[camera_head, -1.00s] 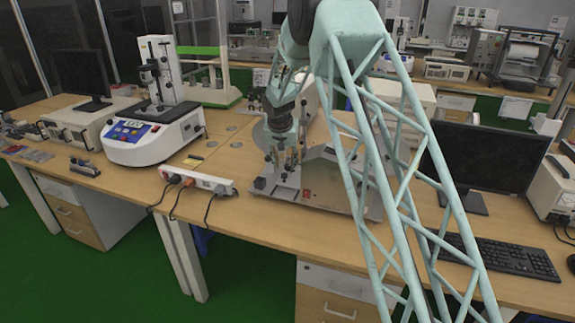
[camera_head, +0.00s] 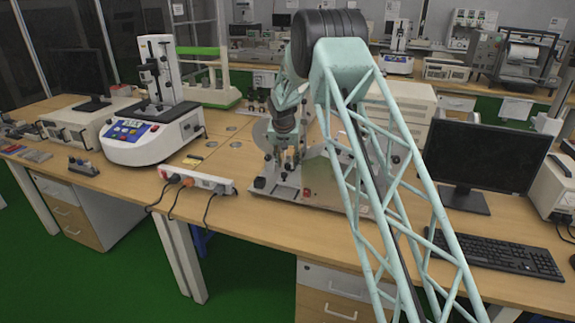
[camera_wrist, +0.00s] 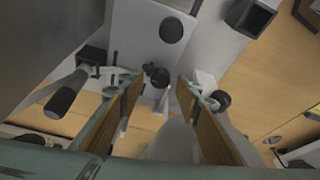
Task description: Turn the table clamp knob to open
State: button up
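The testing device (camera_head: 285,192), a pale machine with a grey-white base and red switch, stands on the wooden table in the head view. My gripper (camera_head: 288,160) points down over it, and my arm hides much of the device. In the wrist view my gripper (camera_wrist: 160,98) has its two tan-padded fingers apart, with nothing clasped. A small dark knob (camera_wrist: 157,76) shows in the gap, beyond the fingertips. Other dark parts are a round knob (camera_wrist: 171,31) above, a black handle (camera_wrist: 68,95) at left and a rounded knob (camera_wrist: 221,100) at right. I cannot tell which is the table clamp knob.
A power strip (camera_head: 197,181) with cables lies left of the device at the table's front edge. A white tester (camera_head: 150,135) stands further left. A monitor (camera_head: 487,157) and keyboard (camera_head: 500,251) are at right.

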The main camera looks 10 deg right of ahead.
jog(key=shift+w+f, duration=0.1)
jog(key=shift+f, duration=0.1)
jog(key=c, duration=0.9)
jog(key=shift+o, duration=0.2)
